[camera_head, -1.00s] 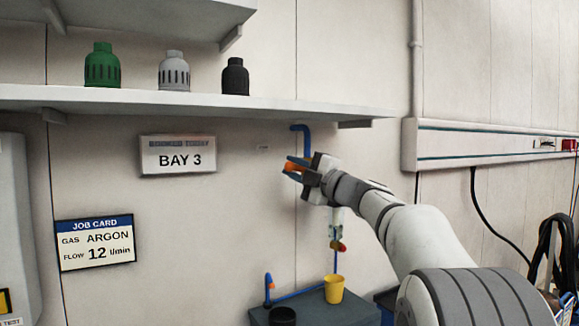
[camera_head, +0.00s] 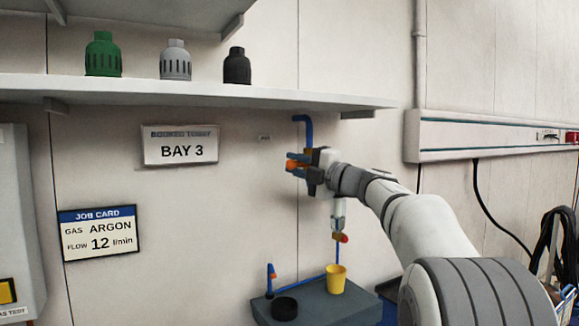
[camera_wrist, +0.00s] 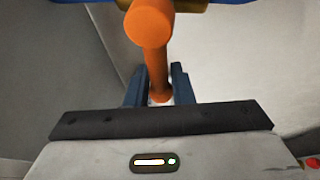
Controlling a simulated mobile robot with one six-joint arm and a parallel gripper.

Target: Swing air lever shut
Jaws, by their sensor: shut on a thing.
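The air lever is an orange handle (camera_head: 292,165) on the blue air pipe (camera_head: 306,130) at the wall, below the shelf. My gripper (camera_head: 290,162) is at the lever, its dark blue fingers shut on it. In the wrist view the orange lever (camera_wrist: 152,45) runs from its rounded end at the top down between the two fingers (camera_wrist: 158,82). Blue pipe and a brass-coloured fitting (camera_wrist: 190,5) show at the top edge there. My gripper hides part of the pipe behind it in the head view.
A shelf (camera_head: 200,92) with green, grey and black caps runs above my gripper. Below stands a grey bench (camera_head: 315,305) with a yellow cup (camera_head: 335,279), a black round part (camera_head: 284,306) and a second small blue pipe. A wall trunking (camera_head: 490,138) is at the right.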

